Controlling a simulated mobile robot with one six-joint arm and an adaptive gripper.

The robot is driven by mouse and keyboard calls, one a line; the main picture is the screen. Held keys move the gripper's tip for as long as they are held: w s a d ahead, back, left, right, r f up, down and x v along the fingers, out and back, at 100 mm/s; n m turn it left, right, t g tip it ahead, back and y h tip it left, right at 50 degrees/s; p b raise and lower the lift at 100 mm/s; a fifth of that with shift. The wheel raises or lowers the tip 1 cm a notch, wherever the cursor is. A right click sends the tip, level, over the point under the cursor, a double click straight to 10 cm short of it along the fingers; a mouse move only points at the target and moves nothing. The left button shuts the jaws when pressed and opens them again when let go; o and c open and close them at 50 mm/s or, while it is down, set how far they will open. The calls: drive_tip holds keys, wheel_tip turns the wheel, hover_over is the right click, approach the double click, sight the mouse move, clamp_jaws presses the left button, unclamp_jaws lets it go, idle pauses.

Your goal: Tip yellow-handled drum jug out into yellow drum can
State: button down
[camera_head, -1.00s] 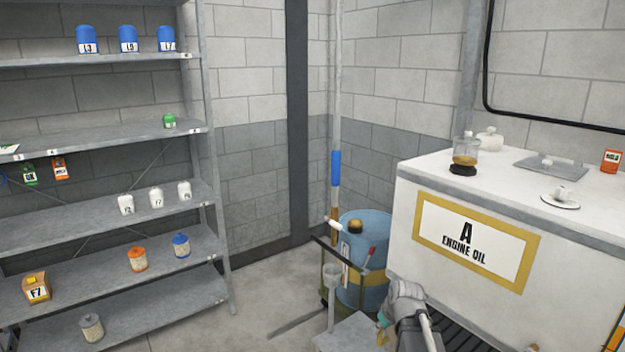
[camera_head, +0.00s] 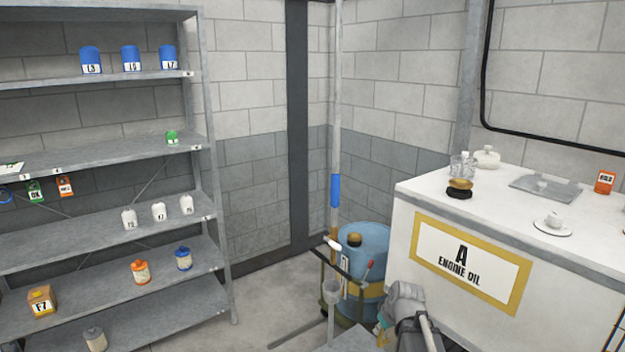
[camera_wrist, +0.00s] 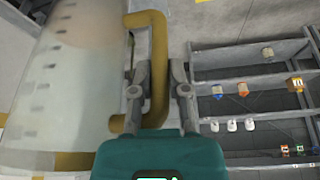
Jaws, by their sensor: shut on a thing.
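The jug (camera_wrist: 65,80) fills the left of the wrist view as a large, cloudy, translucent body with marks along its side. Its yellow handle (camera_wrist: 158,45) bends down between my fingers. My gripper (camera_wrist: 160,78) is shut on this handle. The jug's mouth and contents cannot be made out. In the head view my arm reaches in at the bottom edge and the jug is not clear there. I cannot pick out a yellow drum can; a blue drum with a yellow band (camera_head: 365,288) stands in the corner.
A white counter (camera_head: 470,300) marked "A ENGINE OIL" stands at the right, with a glass jar (camera_head: 461,180), a grey tray (camera_head: 545,190) and a cup on top. A grey shelf rack (camera_head: 110,240) with several small containers stands at the left.

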drive_tip(key=shift+f, duration=0.15)
wheel_tip(320, 180, down, 33)
drive_tip(key=b, duration=3.3)
